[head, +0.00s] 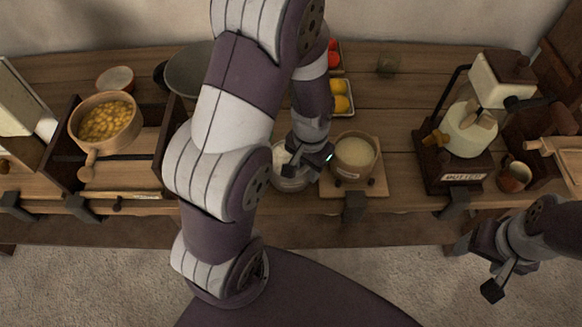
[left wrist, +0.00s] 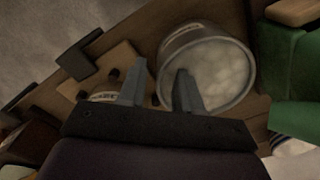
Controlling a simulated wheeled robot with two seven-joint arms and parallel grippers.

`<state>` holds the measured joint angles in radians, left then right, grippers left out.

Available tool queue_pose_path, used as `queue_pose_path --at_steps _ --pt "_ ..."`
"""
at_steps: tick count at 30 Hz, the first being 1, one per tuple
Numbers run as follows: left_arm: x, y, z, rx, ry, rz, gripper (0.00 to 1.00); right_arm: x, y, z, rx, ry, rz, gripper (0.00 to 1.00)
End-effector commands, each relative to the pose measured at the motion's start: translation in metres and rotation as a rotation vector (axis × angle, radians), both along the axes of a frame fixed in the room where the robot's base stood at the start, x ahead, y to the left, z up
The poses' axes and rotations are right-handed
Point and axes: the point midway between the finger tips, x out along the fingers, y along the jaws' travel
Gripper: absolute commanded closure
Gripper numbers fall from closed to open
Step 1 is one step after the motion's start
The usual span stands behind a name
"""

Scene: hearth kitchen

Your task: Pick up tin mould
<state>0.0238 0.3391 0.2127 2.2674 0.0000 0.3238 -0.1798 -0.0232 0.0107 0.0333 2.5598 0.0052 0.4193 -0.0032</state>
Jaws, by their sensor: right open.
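A round metal tin with pale lumpy contents (head: 291,183), which I take for the tin mould, stands near the counter's front edge. Its rim and wall show large in the left wrist view (left wrist: 248,62). My left gripper (head: 296,165) is over it and hides part of it. In the left wrist view the left fingers (left wrist: 161,70) are apart, one over the tin's inside and one outside its near wall. Whether they touch the wall I cannot tell. My right gripper (head: 509,276) is open and empty, in front of the counter at the right.
A wooden tub (head: 354,157) with pale contents stands on a small board (head: 376,187) just right of the tin. A pan of yellow pieces (head: 105,122) is at the left. Clear counter (head: 405,105) lies behind the tub.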

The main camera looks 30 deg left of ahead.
Motion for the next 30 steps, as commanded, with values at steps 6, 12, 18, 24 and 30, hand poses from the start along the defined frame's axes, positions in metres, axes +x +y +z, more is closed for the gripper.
queue_pose_path --at_steps 6,12,18,24,30 --pt "-0.0001 0.0000 -0.0168 0.000 -0.001 0.000 0.66 0.0000 0.0000 -0.0021 0.000 0.000 0.000 0.32" --pt "0.0000 0.0000 -0.0163 0.000 -0.001 0.000 0.89 -0.0001 0.0000 -0.0020 0.000 0.000 0.000 0.32" --pt "0.0001 0.0000 -0.0161 0.000 -0.002 0.000 1.00 -0.0001 0.0000 -0.0020 0.000 0.000 0.000 0.32" --pt "0.0002 0.0000 -0.0160 0.000 -0.002 0.000 1.00 -0.0001 0.0000 -0.0020 0.000 0.000 0.000 0.32" --pt "0.0003 0.0000 -0.0159 0.000 -0.002 0.000 1.00 -0.0002 0.0000 -0.0020 0.000 0.000 0.000 0.32"
